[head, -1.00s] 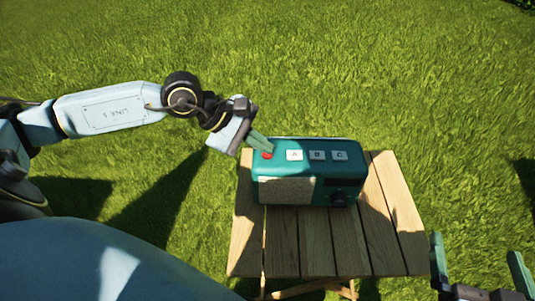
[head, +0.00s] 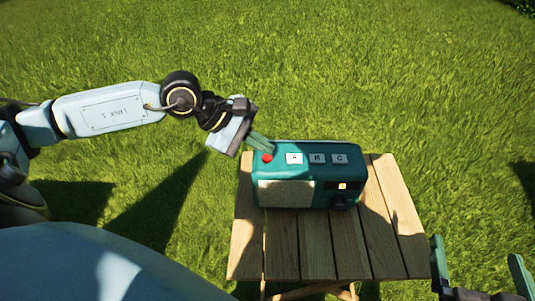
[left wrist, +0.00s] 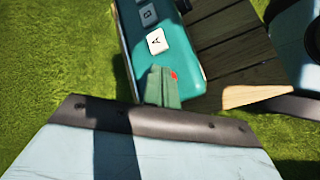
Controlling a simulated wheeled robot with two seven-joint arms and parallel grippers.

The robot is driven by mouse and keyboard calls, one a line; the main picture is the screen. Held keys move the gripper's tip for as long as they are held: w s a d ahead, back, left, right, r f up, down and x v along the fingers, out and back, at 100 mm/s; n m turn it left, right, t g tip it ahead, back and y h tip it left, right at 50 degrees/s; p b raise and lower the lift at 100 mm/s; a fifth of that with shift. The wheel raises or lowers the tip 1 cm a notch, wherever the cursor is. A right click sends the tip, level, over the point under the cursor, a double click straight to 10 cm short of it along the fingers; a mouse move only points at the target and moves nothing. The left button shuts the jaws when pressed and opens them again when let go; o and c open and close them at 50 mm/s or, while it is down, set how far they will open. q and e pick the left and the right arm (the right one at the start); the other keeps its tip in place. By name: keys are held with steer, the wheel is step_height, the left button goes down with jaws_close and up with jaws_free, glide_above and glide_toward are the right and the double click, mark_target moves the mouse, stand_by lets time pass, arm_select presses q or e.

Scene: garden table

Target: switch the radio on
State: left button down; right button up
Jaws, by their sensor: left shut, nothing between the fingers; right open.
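The teal radio (head: 280,172) stands on the wooden table in the head view. In the left wrist view the fingertips (left wrist: 162,88) partly cover the red button (left wrist: 174,75); contact is hard to tell. My right gripper (head: 478,262) is open and empty at the lower right.
The slatted wooden table (head: 300,250) has bare room in front of the radio and to its right. Grass (head: 380,70) surrounds the table. My left arm reaches in over the grass from the left.

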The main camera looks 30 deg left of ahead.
mark_target(262, 159)
arm_select(q)
steer(key=shift+r, duration=0.15)
step_height(262, 159, up, 6)
steer(key=p, duration=0.3)
stand_by(0.4)
